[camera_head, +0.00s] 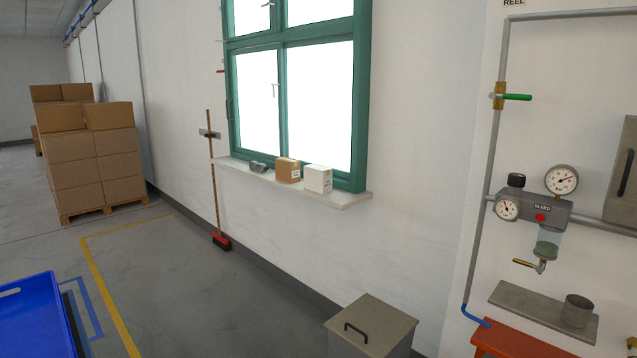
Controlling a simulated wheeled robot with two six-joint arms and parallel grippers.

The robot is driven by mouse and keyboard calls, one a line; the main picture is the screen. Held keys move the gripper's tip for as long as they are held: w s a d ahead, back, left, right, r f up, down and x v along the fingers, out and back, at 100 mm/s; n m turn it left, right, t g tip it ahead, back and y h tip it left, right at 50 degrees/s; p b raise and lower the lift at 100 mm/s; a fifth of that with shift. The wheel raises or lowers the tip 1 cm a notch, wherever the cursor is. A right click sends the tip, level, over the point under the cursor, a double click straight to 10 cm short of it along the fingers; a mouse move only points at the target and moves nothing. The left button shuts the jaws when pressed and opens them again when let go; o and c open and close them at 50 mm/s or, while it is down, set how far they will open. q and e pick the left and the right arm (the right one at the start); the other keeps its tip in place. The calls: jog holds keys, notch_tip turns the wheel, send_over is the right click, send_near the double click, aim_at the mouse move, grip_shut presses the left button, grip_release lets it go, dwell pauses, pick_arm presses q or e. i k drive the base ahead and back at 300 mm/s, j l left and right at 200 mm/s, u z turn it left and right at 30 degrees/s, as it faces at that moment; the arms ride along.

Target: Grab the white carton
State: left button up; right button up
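The white carton (318,179) stands upright on the window sill (345,199), at the right of a small row of things under the green-framed window. A brown carton (288,169) stands close to its left. A small dark grey item (258,167) lies farther left on the sill; it is too small to tell what it is. Neither of my grippers shows in the head view.
A grey bin with a black handle (371,328) stands on the floor below and right of the sill. A broom (220,240) leans on the wall to the left. A blue tray (32,315) is at lower left. Pipes with gauges (535,208) are at right.

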aim_at(317, 178)
jog(key=i+z, duration=0.1)
jog(key=z, duration=0.35)
jog(key=i+z, duration=0.1)
jog(key=z, duration=0.35)
jog(key=i+j+z, duration=0.35)
jog(key=i+j, duration=0.35)
jog(key=i+j+z, duration=0.2)
jog(key=j, duration=0.25)
jog(key=i+j+z, duration=0.15)
jog(key=i+j, duration=0.25)
jog(key=i+j+z, duration=0.2)
jog(key=j, duration=0.35)
